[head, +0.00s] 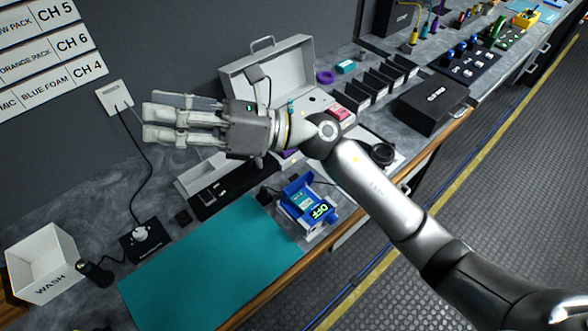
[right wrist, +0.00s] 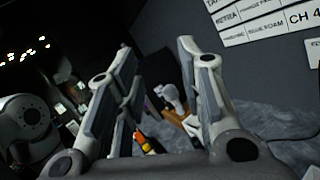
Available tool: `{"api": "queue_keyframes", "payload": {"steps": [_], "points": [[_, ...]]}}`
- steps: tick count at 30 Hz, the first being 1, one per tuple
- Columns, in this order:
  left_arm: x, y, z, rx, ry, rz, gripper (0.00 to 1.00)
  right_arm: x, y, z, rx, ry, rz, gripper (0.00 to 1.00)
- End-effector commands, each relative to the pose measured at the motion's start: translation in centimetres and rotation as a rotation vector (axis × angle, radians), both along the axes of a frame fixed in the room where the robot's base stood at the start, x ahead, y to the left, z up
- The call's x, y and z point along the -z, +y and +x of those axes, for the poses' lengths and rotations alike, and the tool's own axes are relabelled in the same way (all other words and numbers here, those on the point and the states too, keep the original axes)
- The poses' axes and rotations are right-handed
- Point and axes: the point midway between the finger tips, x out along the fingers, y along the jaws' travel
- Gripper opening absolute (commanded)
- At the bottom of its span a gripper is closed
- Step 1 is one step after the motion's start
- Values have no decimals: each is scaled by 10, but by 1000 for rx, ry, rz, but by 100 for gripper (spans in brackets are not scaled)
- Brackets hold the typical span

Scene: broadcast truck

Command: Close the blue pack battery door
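The blue pack (head: 308,206) sits on the counter at the right edge of the teal mat, with a green OFF on its dark display. A blue flap (head: 297,184) stands raised at its far left side and looks like the open battery door; the inside is too small to make out. My right gripper (head: 150,123) is up and to the left of the pack, well apart from it, fingers pointing left. The right wrist view shows its fingers (right wrist: 157,62) spread with nothing held between them. My left gripper is not in view.
The teal mat (head: 205,268) is bare. A white WASH bin (head: 42,262) and a dark microphone-like item (head: 95,272) stand at left. An open grey case (head: 268,75), a black box (head: 430,103) and black slotted holders (head: 378,82) lie behind and right of the pack.

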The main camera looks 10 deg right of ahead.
Motion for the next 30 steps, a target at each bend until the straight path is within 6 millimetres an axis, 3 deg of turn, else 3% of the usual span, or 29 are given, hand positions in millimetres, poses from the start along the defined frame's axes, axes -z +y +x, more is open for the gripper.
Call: {"api": "queue_keyframes", "payload": {"steps": [2,5,8,12,18,21,26,30], "points": [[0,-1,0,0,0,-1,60,26,13,-12,-83,-190,-186,35],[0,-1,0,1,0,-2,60,68,14,-16,-188,-406,-427,35],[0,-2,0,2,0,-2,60,110,-3,-8,-297,-594,-682,35],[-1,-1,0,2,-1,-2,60,151,-55,24,-439,-790,-1052,35],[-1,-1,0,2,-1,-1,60,160,-137,68,-594,-898,-1477,35],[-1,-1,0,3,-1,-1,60,154,-164,80,-640,-901,-1602,35],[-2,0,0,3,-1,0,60,152,-182,86,-670,-896,-1683,35],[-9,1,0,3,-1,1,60,167,-183,86,-674,-891,-1685,35]]}}
